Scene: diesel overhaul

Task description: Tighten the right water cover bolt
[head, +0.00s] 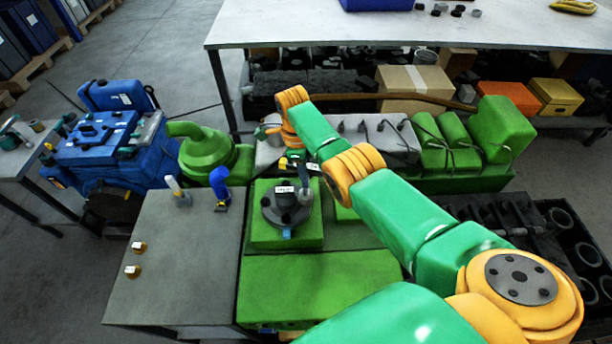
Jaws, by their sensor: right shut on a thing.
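My right arm reaches in from the lower right, over the green engine (325,285). My right gripper (297,166) is small and partly hidden by its own wrist. I cannot tell whether the tool touches a bolt. The right water cover bolt cannot be told apart here. Two brass-coloured bolts (138,247) stand on the grey table top to the left. My left gripper is not in view.
A blue elbow pipe (220,186) and a white-topped part (177,190) stand at the back of the grey table (180,295). A blue engine (98,150) is further left. A white bench (460,25) is behind. Black parts crates are at right. The grey table's middle is clear.

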